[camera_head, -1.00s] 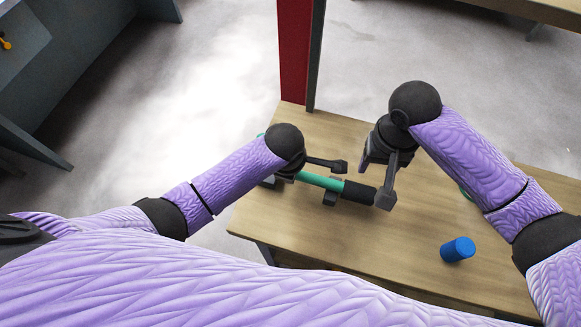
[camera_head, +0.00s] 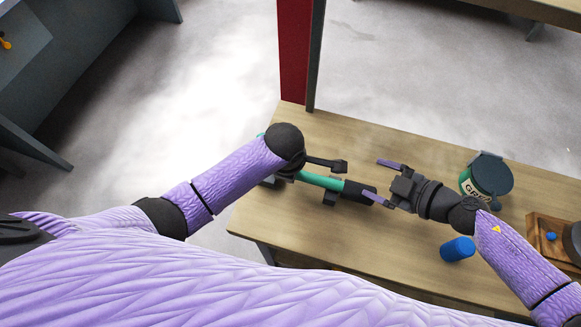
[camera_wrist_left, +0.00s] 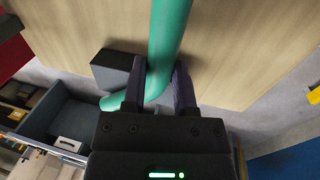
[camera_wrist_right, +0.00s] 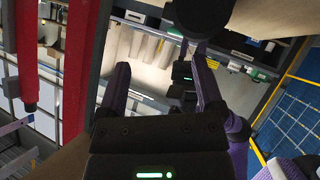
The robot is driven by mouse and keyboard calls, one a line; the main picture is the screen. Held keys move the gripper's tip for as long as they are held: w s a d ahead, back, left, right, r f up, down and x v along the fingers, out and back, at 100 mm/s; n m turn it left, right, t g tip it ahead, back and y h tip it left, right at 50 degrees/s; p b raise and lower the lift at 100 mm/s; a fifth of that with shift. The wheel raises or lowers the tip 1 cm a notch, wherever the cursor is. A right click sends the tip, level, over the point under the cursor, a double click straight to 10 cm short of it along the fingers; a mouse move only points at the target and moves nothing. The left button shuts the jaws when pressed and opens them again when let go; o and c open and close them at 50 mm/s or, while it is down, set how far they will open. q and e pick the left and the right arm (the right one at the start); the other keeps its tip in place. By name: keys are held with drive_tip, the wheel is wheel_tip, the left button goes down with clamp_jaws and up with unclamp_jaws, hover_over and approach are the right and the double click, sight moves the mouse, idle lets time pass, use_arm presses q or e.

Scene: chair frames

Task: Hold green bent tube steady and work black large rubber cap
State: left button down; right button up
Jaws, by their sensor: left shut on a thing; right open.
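The green bent tube (camera_head: 320,181) lies over the table, and its bend shows in the left wrist view (camera_wrist_left: 165,45). My left gripper (camera_wrist_left: 158,88) is shut on the tube; its arm partly hides this in the head view. The black large rubber cap (camera_head: 358,190) is at the tube's right end, in line with it; how far it is on cannot be told. My right gripper (camera_head: 382,179) is open, its fingers pointing left toward the cap's free end. In the right wrist view, a dark round shape (camera_wrist_right: 198,14), likely the cap, shows beyond the fingertips.
A blue cylinder (camera_head: 458,249) lies below my right gripper. A green jar with a dark lid (camera_head: 490,175) stands to its right, and a wooden tray (camera_head: 536,224) is at the right edge. A red post (camera_head: 295,50) rises behind the table (camera_head: 300,245).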

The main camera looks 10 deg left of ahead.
sight(359, 191)
use_arm(q)
drive_tip(key=shift+s+f, duration=0.1)
use_arm(e)
drive_tip(key=s, duration=0.1)
drive_tip(key=f+n+g, duration=0.1)
drive_tip(key=s+f+g, duration=0.1)
drive_tip(key=shift+s+d, duration=0.25)
drive_tip(key=shift+s, duration=0.1)
drive_tip(key=shift+n, duration=0.3)
drive_tip(key=shift+x, duration=2.4)
clamp_jaws()
use_arm(q)
drive_tip(key=shift+f, duration=0.1)
use_arm(e)
drive_tip(key=shift+s+d+f, duration=0.1)
drive_tip(key=shift+d, duration=0.35)
drive_tip(key=shift+s+d, duration=0.15)
drive_tip(key=shift+d, duration=1.95)
drive_tip(key=shift+s+d, duration=0.1)
drive_tip(key=shift+d, duration=2)
